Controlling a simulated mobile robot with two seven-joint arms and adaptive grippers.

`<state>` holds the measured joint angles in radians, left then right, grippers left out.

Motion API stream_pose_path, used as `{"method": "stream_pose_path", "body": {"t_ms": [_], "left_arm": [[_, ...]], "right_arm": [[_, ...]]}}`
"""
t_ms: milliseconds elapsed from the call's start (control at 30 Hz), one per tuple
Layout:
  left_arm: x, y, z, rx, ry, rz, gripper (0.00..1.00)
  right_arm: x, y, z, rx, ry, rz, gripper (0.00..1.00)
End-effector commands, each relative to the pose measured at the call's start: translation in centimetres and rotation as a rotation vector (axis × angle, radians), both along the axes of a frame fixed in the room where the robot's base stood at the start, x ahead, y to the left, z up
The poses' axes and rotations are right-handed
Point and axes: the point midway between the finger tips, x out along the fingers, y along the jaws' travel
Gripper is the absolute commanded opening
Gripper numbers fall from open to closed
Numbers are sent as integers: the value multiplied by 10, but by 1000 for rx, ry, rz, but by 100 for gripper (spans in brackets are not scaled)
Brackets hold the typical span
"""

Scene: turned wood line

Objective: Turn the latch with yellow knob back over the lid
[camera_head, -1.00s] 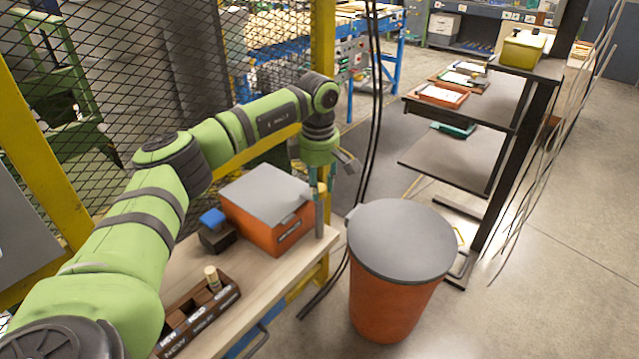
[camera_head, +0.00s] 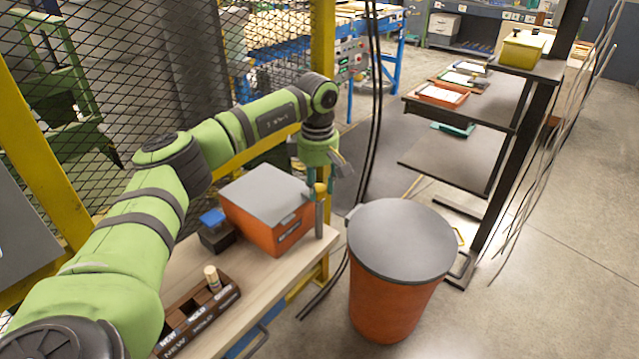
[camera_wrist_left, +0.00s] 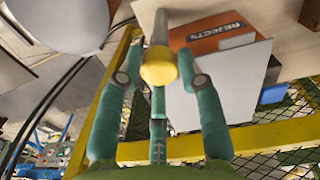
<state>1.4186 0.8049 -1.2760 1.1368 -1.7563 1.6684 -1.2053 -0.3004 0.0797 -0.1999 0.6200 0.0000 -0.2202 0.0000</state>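The orange box (camera_head: 262,232) with a flat grey lid (camera_head: 264,194) stands on the wooden bench. The latch (camera_head: 319,220) is a grey post-like piece at the box's right side, clear of the lid, with a yellow knob (camera_head: 320,188) at its top. The left wrist view shows the knob (camera_wrist_left: 158,68) between the fingers of my left gripper (camera_wrist_left: 160,50), with the grey latch bar (camera_wrist_left: 160,25) beyond it. These fingers look open around the knob; whether they touch it is unclear. My left gripper (camera_head: 321,185) points down beside the lid. My right gripper is not in view.
A small dark block with a blue top (camera_head: 212,217) sits left of the box. A dark labelled rack (camera_head: 200,315) with a wooden peg is nearer on the bench. An orange bin with a grey lid (camera_head: 402,240) stands to the right. A mesh fence (camera_head: 110,60) runs behind.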

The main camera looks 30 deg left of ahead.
Motion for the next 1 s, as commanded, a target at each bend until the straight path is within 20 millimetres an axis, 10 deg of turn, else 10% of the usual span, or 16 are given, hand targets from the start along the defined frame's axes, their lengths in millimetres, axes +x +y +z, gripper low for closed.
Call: {"method": "stream_pose_path", "body": {"t_ms": [467, 1000], "left_arm": [[1, 0, 8, -1, -3, 2, 58], [-2, 1, 107, -1, -2, 3, 58]], "right_arm": [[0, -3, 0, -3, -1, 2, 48], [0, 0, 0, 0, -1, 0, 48]]}}
